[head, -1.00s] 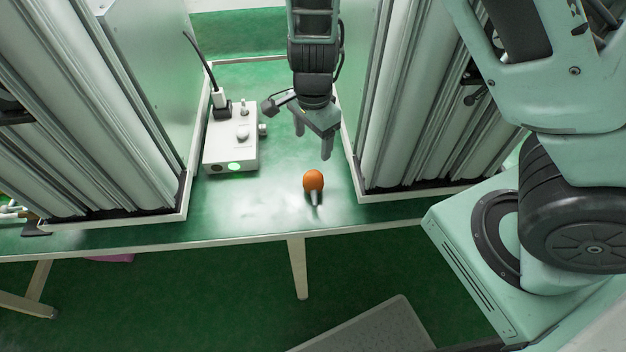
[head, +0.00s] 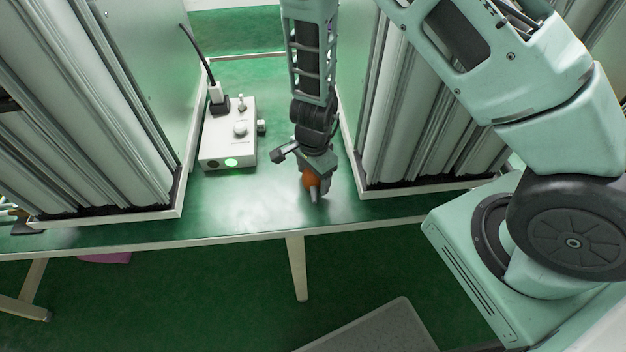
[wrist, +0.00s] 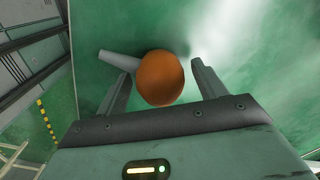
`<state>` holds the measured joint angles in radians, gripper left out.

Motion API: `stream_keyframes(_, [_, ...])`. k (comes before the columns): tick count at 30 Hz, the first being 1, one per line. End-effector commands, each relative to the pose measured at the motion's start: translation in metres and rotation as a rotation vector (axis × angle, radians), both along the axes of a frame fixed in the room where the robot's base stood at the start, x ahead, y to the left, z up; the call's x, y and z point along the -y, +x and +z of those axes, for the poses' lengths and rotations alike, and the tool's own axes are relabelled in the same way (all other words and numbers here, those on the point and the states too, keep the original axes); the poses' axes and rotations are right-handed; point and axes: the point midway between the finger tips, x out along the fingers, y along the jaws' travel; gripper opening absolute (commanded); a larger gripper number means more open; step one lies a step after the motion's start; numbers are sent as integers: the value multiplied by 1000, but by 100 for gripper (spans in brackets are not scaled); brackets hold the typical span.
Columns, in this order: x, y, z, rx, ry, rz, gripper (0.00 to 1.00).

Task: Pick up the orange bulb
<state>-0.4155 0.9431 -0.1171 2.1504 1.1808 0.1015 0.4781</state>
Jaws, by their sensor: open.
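The orange bulb (head: 310,178) lies on the green table, partly hidden behind my gripper in the head view. In the wrist view the round orange bulb (wrist: 160,78) shows between the two fingers, with its grey stem (wrist: 118,60) pointing left past the tip of the left finger. My gripper (wrist: 160,82) is open, with a finger on each side of the bulb and a gap on the right side. In the head view my gripper (head: 313,188) is down at the bulb. I cannot tell whether a finger touches it.
A white box (head: 228,140) with a green light and a black cable stands left of my gripper. Tall racks of grey sieve columns stand at the left (head: 75,110) and right (head: 425,110) of the table. The table's front edge (head: 240,240) is close.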

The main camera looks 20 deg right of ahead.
Motion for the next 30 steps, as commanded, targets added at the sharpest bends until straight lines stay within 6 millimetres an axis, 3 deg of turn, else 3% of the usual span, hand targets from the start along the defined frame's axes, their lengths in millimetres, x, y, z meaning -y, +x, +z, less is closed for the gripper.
stream_keyframes(9, [0,1,-6,1,0,1,70])
stream_keyframes(12, [0,0,-6,1,0,1,42])
stream_keyframes(13, [0,0,-6,1,0,1,38])
stream_keyframes(23, [0,0,-5,1,0,1,37])
stream_keyframes(26, [0,1,3,2,0,2,37])
stream_keyframes(30, [-1,1,29,4,0,5,37])
